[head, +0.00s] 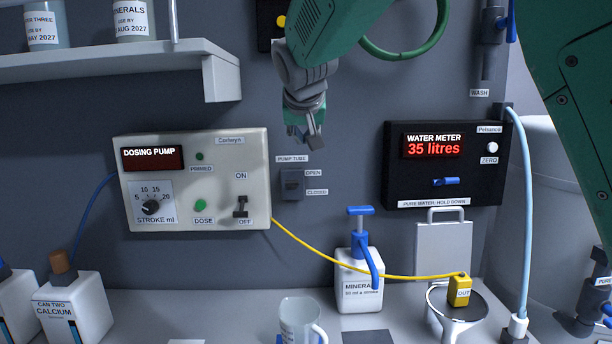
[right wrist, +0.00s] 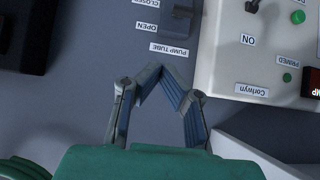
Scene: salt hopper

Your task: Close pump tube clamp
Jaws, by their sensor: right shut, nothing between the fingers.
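The pump tube clamp (head: 292,184) is a small dark grey block on the grey wall, right of the dosing pump. An OPEN label is beside its upper part and a CLOSED label beside its lower part. I cannot tell which position its lever is in. The clamp also shows at the top of the right wrist view (right wrist: 178,22). My right gripper (head: 308,135) is shut and empty, above the clamp and the PUMP TUBE label, apart from both. Its fingers (right wrist: 162,72) meet below the upside-down label in the wrist view. My left gripper is not in view.
The dosing pump (head: 215,165) stands left of the clamp, and the water meter (head: 480,185) to its right. A shelf (head: 100,66) juts out at upper left. A yellow tube (head: 340,264) runs below the clamp to the OUT block. A blue-topped minerals bottle (head: 360,280) stands below.

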